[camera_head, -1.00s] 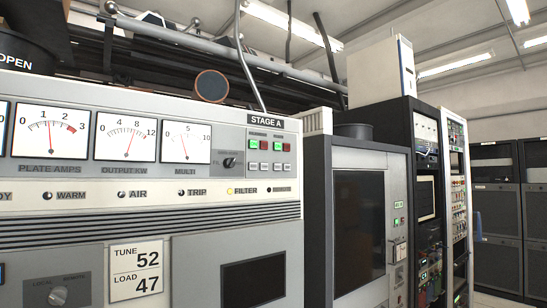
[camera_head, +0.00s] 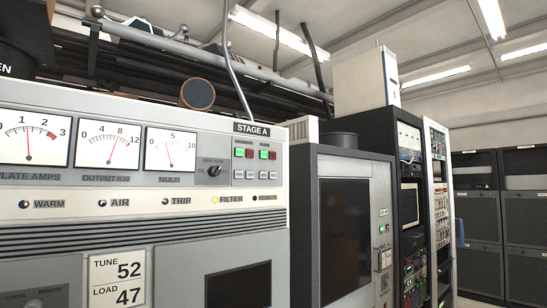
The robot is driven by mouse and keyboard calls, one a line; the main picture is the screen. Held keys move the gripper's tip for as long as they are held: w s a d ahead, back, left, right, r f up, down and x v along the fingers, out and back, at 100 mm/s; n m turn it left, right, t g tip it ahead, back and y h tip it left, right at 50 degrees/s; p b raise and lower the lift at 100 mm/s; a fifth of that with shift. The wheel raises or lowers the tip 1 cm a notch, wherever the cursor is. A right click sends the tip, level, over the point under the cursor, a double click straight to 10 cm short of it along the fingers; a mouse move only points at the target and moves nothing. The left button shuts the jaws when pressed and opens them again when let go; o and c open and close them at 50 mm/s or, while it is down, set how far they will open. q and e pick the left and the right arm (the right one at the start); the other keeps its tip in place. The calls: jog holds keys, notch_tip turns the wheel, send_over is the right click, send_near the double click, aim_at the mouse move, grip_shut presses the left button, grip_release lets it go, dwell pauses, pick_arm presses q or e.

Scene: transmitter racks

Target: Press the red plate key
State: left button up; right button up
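The grey transmitter cabinet marked STAGE A (camera_head: 251,129) fills the left and middle of the head view. Near its upper right corner are two pairs of small keys, each with a green key on the left and a red key on the right. The red key of the left pair (camera_head: 250,154) and the red key of the right pair (camera_head: 272,156) both show. The small labels above the pairs are too small to read, so I cannot tell which is the plate key. Neither of my grippers is in view.
A rotary knob (camera_head: 213,171) sits left of the keys, beside three meters, including the MULTI meter (camera_head: 170,150). A dark-framed cabinet (camera_head: 303,220) stands right of the panel, with equipment racks (camera_head: 408,200) beyond. Pipes (camera_head: 190,52) run overhead.

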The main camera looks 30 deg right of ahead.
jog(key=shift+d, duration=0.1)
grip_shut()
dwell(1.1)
